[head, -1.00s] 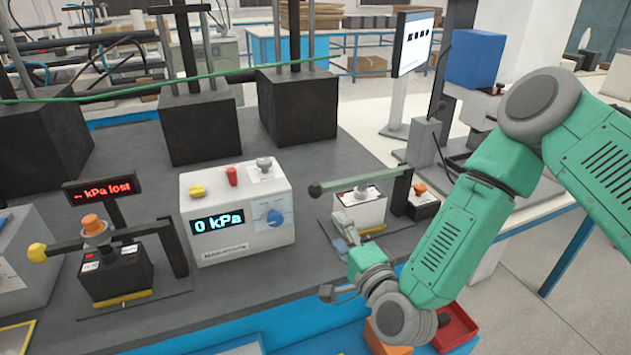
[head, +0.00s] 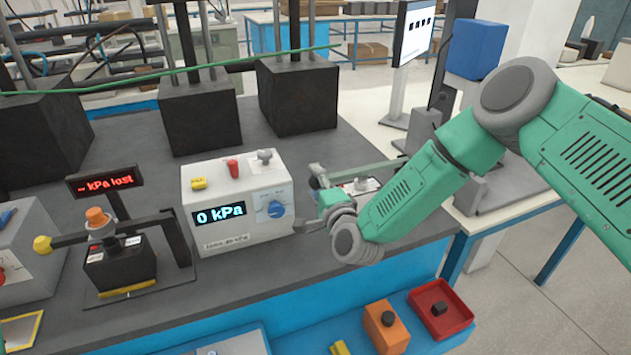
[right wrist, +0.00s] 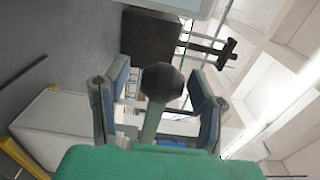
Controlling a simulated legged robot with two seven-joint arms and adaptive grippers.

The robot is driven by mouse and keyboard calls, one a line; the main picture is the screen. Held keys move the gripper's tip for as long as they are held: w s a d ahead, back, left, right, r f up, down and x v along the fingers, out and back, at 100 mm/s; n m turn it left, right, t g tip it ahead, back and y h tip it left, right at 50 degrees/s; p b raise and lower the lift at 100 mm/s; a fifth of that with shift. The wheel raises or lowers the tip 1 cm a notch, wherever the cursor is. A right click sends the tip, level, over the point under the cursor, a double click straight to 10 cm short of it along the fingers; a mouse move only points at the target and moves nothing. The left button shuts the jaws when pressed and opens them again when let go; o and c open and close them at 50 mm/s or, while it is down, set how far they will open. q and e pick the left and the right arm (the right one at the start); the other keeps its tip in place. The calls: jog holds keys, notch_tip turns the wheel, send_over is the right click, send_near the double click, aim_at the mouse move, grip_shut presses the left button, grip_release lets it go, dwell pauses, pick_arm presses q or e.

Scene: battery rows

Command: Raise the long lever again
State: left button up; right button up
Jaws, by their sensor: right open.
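The long lever (head: 372,170) is a grey-green bar above a small white battery unit at the right of the bench. It lies close to level, and its left end is mostly hidden by my right gripper (head: 317,181). In the right wrist view, the lever's dark round knob (right wrist: 162,82) and bar show between the two blue-padded fingers of my open right gripper (right wrist: 155,90). A gap shows on each side of the knob; I cannot tell its depth. My left gripper is not in view.
A white pressure box (head: 237,207) reading 0 kPa stands just left of my right gripper. Further left is a second lever with a yellow knob (head: 42,245). Black blocks (head: 298,97) stand behind. A red tray (head: 441,308) and an orange box (head: 386,326) sit in front, lower down.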

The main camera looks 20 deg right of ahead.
grip_shut()
jog(key=shift+r, duration=0.1)
jog(key=shift+r, duration=0.25)
jog(key=r+m, duration=0.1)
jog(key=r, duration=0.2)
jog(key=d+r+m, duration=0.1)
jog(key=r+m, duration=0.1)
jog(key=r, duration=0.1)
jog(key=d+r+m, duration=0.1)
jog(key=r, duration=0.2)
jog(key=shift+w+m, duration=0.15)
jog(key=shift+m, duration=0.15)
jog(key=d+r+m+b, duration=0.3)
jog(key=d+r+m, duration=0.3)
jog(key=d, duration=0.3)
jog(key=w+d+r+m+b, duration=0.1)
jog(key=d+r+m+b, duration=0.3)
jog(key=d+r, duration=0.4)
jog(key=shift+w+d+r+m, duration=0.25)
jog(key=shift+d+r+m, duration=0.15)
jog(key=shift+d+m, duration=0.55)
